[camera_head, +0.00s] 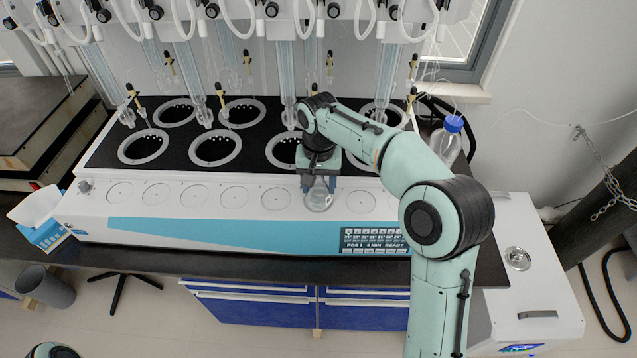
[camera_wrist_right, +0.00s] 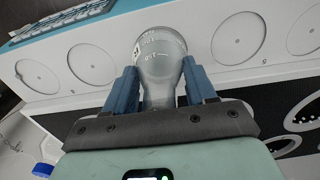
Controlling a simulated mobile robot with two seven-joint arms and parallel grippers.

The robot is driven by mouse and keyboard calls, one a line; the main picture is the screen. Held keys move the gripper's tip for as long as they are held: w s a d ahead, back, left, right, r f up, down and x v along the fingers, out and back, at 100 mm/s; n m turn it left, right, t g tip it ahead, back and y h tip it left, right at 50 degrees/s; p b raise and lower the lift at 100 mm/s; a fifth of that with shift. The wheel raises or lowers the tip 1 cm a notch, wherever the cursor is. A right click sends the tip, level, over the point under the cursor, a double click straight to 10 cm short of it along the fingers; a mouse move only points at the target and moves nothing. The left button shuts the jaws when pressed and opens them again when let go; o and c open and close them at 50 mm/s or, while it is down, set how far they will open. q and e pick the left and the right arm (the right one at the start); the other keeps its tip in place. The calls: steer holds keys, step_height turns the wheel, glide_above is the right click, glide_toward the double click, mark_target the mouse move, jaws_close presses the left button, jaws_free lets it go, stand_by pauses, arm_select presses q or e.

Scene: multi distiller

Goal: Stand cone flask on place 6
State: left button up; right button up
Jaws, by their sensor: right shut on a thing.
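The clear cone flask (camera_head: 319,198) is upright at the white front ledge of the distiller, over the sixth round place from the left. That place is hidden under it, and I cannot tell whether its base touches the ledge. My right gripper (camera_head: 320,168) is shut on the flask's neck. In the right wrist view the flask (camera_wrist_right: 160,58) sits between the two blue fingers of the gripper (camera_wrist_right: 161,88), its wide base away from the palm. My left gripper is not in view.
Behind are black heater wells (camera_head: 216,148) with hanging glass tubes. A blue-capped bottle (camera_head: 446,140) stands right of my arm. A tissue box (camera_head: 42,234) is far left.

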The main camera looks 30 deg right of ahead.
steer(key=shift+f, duration=0.1)
steer(key=o, duration=1.2)
steer(key=shift+c, duration=0.2)
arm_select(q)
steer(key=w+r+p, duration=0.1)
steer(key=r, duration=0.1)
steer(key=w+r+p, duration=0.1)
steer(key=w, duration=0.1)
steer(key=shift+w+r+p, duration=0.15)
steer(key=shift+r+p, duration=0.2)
arm_select(e)
step_height(320, 180, up, 12)
steer(key=shift+r, duration=0.2)
